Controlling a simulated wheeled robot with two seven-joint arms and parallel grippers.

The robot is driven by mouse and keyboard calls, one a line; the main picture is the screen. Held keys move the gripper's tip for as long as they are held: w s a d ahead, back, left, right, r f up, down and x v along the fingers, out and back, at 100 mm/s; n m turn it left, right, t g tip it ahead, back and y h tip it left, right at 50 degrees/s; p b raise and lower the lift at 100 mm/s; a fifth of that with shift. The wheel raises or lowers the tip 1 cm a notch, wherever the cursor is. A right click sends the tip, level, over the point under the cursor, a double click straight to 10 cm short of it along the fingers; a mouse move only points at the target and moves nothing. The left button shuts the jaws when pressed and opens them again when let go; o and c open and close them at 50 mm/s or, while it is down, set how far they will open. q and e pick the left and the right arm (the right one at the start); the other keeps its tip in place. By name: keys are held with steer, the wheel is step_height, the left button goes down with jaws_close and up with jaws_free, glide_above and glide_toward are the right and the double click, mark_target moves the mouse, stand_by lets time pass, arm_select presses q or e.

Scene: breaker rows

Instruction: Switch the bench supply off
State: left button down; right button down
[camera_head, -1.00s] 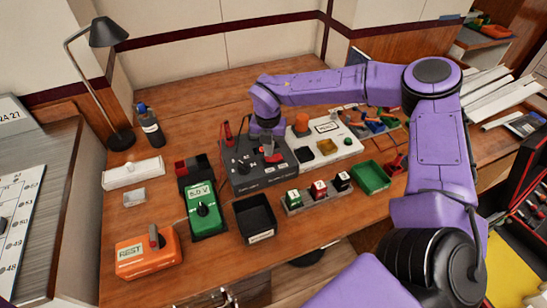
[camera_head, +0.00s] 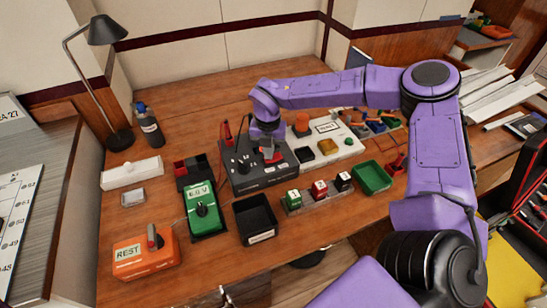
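A dark grey box (camera_head: 262,180) with black knobs and a red-and-black pair of leads stands mid-table; it looks like the bench supply. My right gripper (camera_head: 268,150) reaches down onto its top from the right, over or at a small red part there. The purple wrist hides that part and the fingertips, so I cannot tell whether they touch it or whether they are shut. My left gripper is not in view.
An orange box (camera_head: 148,258) marked REST sits front left. A black tray (camera_head: 256,218), coloured switch blocks (camera_head: 319,190) and a green tray (camera_head: 373,177) lie in front and to the right. A lamp (camera_head: 106,35) and bottle (camera_head: 149,127) stand back left.

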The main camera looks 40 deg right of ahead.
steer(key=shift+f, duration=0.1)
step_height(320, 180, up, 7)
steer(key=p, duration=0.5)
stand_by(0.6)
